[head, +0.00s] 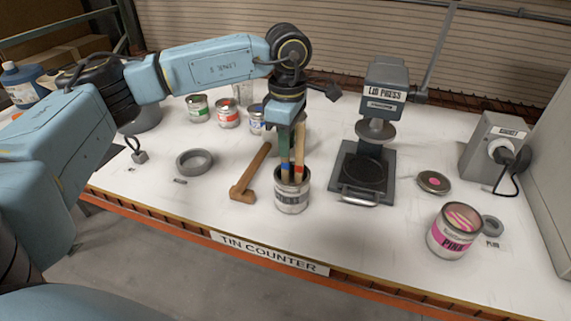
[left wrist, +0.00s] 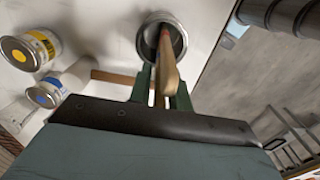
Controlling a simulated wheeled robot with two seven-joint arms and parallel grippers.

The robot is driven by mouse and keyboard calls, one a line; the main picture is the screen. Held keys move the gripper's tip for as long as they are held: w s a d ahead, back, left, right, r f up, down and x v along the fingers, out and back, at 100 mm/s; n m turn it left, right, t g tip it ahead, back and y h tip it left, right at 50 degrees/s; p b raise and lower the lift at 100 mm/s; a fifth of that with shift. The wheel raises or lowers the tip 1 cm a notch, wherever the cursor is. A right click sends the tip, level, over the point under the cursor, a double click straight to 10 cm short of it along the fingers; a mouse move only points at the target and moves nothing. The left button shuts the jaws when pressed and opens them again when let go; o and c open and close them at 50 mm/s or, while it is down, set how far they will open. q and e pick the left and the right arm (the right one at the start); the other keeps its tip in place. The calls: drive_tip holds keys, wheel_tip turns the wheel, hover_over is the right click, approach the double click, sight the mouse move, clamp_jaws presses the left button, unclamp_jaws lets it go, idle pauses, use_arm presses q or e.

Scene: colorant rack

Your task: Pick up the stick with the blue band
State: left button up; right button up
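A grey tin (head: 293,200) stands upright on the counter with wooden sticks in it. One stick has a blue band (head: 285,166); beside it on the right is a stick with a red band (head: 298,168). My left gripper (head: 285,148) points down over the tin, its green finger in front of the upper part of the blue-banded stick. In the left wrist view, the fingers (left wrist: 162,92) stand apart with a wooden stick (left wrist: 167,70) between them and a gap on the left. The blue band is not visible there. My right gripper is not in view.
A wooden mallet-like tool (head: 251,173) lies left of the tin. The lid press (head: 367,170) stands to the right. A pink tin (head: 453,231) is at the front right. Several coloured tins, including a red one (head: 228,113), stand behind. A grey ring (head: 195,162) lies at left.

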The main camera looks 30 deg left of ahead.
use_arm(q)
clamp_jaws()
